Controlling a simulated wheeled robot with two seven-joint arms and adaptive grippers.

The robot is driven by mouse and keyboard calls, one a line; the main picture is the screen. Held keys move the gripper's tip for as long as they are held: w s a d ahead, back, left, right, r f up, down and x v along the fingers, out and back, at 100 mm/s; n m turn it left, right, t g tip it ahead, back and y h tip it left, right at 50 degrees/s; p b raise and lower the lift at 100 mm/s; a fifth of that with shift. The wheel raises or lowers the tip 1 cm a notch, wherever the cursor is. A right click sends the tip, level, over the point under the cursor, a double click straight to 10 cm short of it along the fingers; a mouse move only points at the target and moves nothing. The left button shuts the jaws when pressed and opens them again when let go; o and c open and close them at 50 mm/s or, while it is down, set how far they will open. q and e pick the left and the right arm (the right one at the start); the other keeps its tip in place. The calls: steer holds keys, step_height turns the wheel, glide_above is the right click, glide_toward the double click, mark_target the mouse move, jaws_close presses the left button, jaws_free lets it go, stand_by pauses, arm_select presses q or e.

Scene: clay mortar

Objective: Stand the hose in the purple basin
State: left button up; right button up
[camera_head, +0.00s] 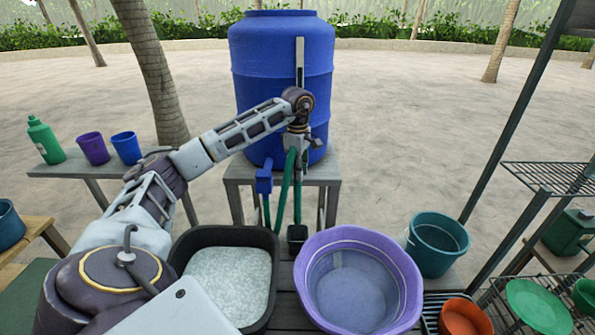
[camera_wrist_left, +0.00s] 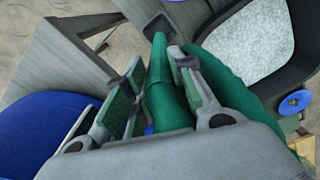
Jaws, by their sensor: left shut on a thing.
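The green hose (camera_head: 285,190) hangs in a narrow loop below the blue tap (camera_head: 264,181) at the foot of the blue barrel. My left gripper (camera_head: 296,143) is shut on the hose near the barrel's front. In the left wrist view the hose (camera_wrist_left: 165,95) runs between the green-padded fingers (camera_wrist_left: 155,68). The purple basin (camera_head: 413,275) stands at the front centre, nearer to me and to the right of the hose. A bluish round surface shows inside it, and no hose is in it. My right gripper is out of view.
A black tub (camera_head: 273,255) of whitish foam stands left of the basin, and a teal bucket (camera_head: 438,262) stands behind it to the right. The blue barrel (camera_head: 280,60) rests on a grey stand (camera_head: 325,172). A dark metal rack (camera_head: 545,180) rises at the right.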

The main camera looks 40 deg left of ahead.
arm_select(q)
step_height(320, 180, up, 2)
steer(key=shift+r+p, duration=0.2)
steer(key=shift+p, duration=0.5)
steer(key=shift+r+p, duration=0.8)
steer(key=shift+r, duration=0.15)
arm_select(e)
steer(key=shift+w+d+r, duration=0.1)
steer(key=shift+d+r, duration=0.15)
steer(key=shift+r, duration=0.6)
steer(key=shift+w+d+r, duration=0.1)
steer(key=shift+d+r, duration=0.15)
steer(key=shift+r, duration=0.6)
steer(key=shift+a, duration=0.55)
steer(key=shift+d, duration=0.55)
